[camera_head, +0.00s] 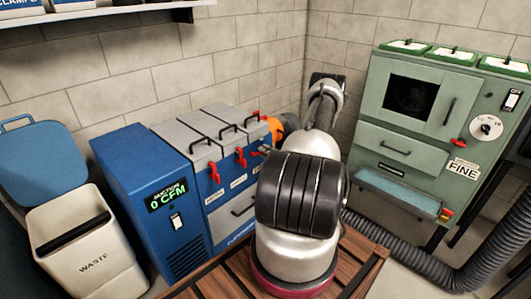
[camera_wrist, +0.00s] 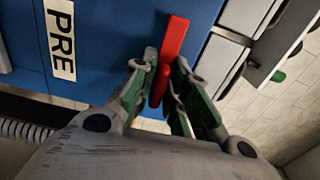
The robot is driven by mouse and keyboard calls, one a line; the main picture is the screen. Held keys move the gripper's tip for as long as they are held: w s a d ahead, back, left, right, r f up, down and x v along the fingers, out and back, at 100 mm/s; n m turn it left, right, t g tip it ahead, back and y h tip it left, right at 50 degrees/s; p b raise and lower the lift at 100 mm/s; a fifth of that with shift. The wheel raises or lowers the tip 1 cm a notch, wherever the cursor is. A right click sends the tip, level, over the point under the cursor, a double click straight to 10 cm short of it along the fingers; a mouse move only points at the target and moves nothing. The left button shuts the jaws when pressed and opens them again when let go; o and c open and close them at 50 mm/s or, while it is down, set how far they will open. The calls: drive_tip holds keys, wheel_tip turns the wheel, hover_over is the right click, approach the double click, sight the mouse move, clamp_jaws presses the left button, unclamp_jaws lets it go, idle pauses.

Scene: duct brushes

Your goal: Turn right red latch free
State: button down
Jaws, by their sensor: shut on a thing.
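A red latch (camera_wrist: 174,40) on a blue panel sits between the two fingers of my gripper (camera_wrist: 160,70) in the wrist view. The fingers are closed on its lower part, and its upper part sticks out past them, slightly tilted. In the head view, the blue and grey duct cabinet (camera_head: 197,222) has a left red latch (camera_head: 213,171) and a middle red latch (camera_head: 240,157) on its front. My arm covers the right end of the cabinet front, so my gripper's hold is mostly hidden there.
A "PRE" label (camera_wrist: 61,38) is on the blue panel, left of the latch. In the head view, a green-grey machine (camera_head: 400,115) stands at right with a ribbed hose (camera_head: 410,240). A waste bin (camera_head: 88,240) stands at left. A wooden slatted surface (camera_head: 355,262) lies in front.

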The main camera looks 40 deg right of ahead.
drive_tip(key=c, duration=1.5)
unclamp_jaws()
drive_tip(key=shift+s, duration=0.1)
drive_tip(key=s, duration=0.8)
drive_tip(key=s+d, duration=0.1)
drive_tip(key=s, duration=0.3)
drive_tip(key=shift+w, duration=0.1)
